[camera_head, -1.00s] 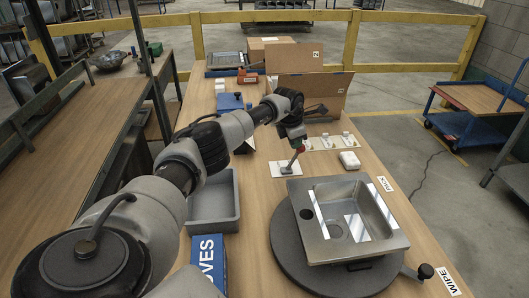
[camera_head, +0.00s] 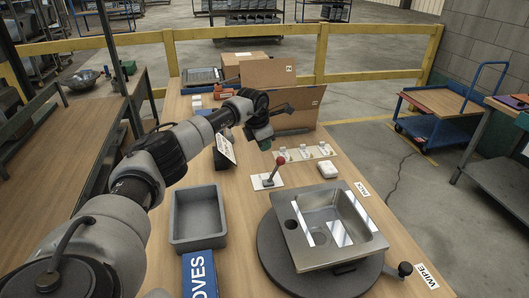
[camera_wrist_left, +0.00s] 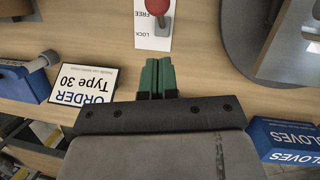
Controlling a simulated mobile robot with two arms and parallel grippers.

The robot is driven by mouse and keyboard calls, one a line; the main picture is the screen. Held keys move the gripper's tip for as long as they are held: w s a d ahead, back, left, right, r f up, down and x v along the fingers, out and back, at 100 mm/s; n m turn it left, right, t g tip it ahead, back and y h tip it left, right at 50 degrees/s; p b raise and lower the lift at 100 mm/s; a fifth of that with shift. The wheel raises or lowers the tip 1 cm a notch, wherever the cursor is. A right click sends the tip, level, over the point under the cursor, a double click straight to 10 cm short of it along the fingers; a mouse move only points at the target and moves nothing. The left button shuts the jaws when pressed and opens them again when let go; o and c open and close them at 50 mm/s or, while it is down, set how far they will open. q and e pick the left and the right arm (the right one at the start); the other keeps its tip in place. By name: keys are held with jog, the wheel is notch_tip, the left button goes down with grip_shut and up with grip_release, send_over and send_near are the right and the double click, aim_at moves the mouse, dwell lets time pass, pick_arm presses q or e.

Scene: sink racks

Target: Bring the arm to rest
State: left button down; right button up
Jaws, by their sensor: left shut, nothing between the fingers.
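My left gripper (camera_head: 264,143) hangs over the middle of the table, beyond and a little left of a lever with a red knob (camera_head: 281,160). Its green fingertips (camera_wrist_left: 156,76) are shut together with nothing between them in the left wrist view. The lever stands tilted on a white plate (camera_head: 259,183) and is clear of the fingers. My right gripper is in neither view.
A steel sink (camera_head: 306,257) sits on a round turntable (camera_head: 267,255) at the front right. A grey bin (camera_head: 177,238), a gloves box (camera_head: 204,275) and an order card (camera_head: 225,148) are on the left.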

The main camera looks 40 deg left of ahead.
pick_arm(q)
notch_tip(320, 180, up, 6)
jog(key=shift+s+d+r, duration=0.15)
jog(key=shift+s+r, duration=0.05)
jog(key=shift+s, duration=0.15)
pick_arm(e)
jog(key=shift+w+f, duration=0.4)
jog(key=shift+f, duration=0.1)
